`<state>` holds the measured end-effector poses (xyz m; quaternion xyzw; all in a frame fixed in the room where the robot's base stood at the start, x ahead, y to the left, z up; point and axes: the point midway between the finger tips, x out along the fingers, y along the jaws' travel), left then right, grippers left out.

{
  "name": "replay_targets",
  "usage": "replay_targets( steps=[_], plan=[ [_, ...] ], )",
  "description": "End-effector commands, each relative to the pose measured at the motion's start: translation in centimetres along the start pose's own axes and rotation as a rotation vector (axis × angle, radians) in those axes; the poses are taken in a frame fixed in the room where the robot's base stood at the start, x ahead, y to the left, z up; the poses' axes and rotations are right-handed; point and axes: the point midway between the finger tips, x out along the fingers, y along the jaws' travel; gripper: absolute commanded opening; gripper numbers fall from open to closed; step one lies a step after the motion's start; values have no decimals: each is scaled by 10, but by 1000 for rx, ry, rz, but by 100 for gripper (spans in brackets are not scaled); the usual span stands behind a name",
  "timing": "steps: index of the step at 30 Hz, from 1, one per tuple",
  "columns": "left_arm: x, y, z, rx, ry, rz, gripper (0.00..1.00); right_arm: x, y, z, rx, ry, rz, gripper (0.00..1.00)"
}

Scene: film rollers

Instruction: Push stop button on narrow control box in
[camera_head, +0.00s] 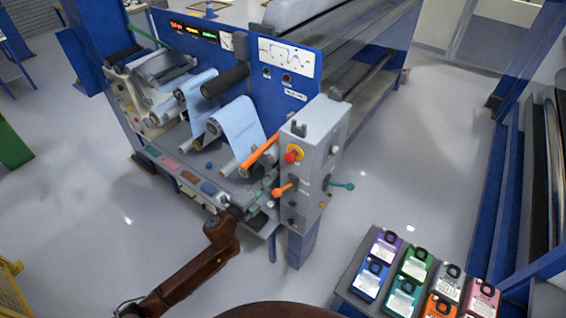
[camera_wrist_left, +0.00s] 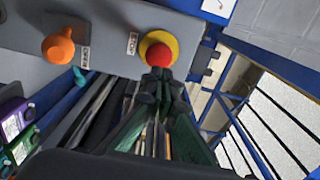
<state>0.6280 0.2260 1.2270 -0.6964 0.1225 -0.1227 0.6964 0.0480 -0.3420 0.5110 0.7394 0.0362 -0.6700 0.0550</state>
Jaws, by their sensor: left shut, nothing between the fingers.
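The narrow control box (camera_head: 318,150) is a grey upright box at the front right corner of the blue machine. Its stop button (camera_head: 292,155) is red on a yellow ring, on the upper part of the face. The red button also shows in the left wrist view (camera_wrist_left: 158,54). My left gripper (camera_head: 252,203) is low and left of the box in the head view. In the left wrist view its shut, empty fingertips (camera_wrist_left: 160,80) overlap the button's lower edge; I cannot tell whether they touch it. My right gripper is not in view.
An orange knob (camera_head: 284,189) sits below the button, and a teal handle (camera_head: 342,185) sticks out at the box's right. Rollers with blue film (camera_head: 240,125) stand left of the box. Several coloured cases (camera_head: 412,262) lie on a stand at lower right. Open floor lies between.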

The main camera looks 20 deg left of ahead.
Motion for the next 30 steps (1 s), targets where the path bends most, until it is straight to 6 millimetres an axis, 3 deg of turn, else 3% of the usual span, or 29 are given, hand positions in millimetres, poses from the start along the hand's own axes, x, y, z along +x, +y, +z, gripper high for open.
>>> replay_targets(
  steps=[6, 12, 26, 30],
  plan=[
    [43, -2, 0, -3, -1, 0, 0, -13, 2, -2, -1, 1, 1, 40],
    [66, -1, 0, -1, -1, 0, 0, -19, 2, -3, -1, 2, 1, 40],
    [73, 1, 0, 0, 0, 1, 0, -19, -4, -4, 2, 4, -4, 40],
    [83, 1, 0, 0, 0, -1, 0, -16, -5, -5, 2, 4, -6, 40]
  ],
)
